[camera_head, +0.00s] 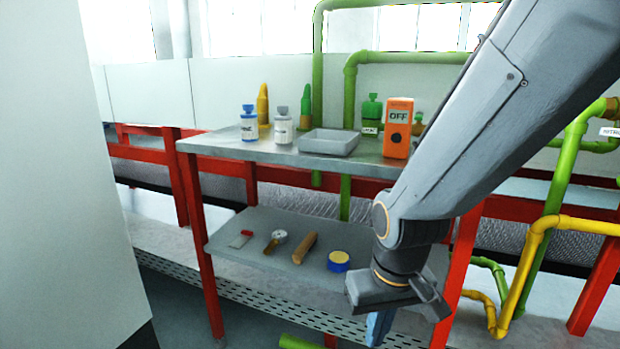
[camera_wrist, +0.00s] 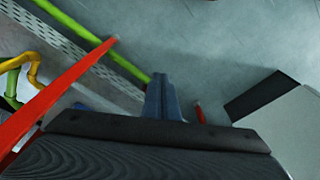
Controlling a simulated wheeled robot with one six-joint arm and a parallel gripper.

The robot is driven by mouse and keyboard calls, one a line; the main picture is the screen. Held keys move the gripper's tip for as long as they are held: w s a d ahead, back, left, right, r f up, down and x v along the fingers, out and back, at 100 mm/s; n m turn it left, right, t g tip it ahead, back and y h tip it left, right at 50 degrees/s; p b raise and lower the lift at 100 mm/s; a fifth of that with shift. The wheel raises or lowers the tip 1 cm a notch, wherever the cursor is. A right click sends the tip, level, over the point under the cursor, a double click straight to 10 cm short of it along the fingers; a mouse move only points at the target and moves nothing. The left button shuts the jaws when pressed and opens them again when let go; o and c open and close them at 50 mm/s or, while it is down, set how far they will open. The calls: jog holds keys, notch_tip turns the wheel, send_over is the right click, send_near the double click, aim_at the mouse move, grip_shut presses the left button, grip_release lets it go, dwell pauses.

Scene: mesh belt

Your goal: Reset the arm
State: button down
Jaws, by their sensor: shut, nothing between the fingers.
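My gripper (camera_head: 380,326) hangs at the lower right of the head view, pointing down, in front of the lower shelf of a red-legged metal table. Its fingers are blue and together, with nothing seen between them. In the wrist view the shut fingers (camera_wrist: 163,98) stand out over the grey floor. My arm comes down from the upper right and hides part of the table's right side.
The table's top (camera_head: 270,149) carries bottles, a grey tray (camera_head: 330,142) and an orange OFF box (camera_head: 398,128). The lower shelf (camera_head: 290,273) holds several small items. Green and yellow pipes (camera_head: 530,255) stand at right. A pale panel (camera_head: 60,200) fills the left.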

jog(key=s+a+r+n+g, duration=0.2)
jog(key=s+a+n, duration=0.2)
jog(key=s+a, duration=0.65)
jog(key=d+r+m+p, duration=0.6)
jog(key=d+r+p, duration=1.2)
jog(key=r+p, duration=0.5)
jog(key=p, duration=0.3)
jog(key=shift+w+d+h, duration=0.15)
jog(key=shift+w+h, duration=0.1)
jog(key=shift+h, duration=0.05)
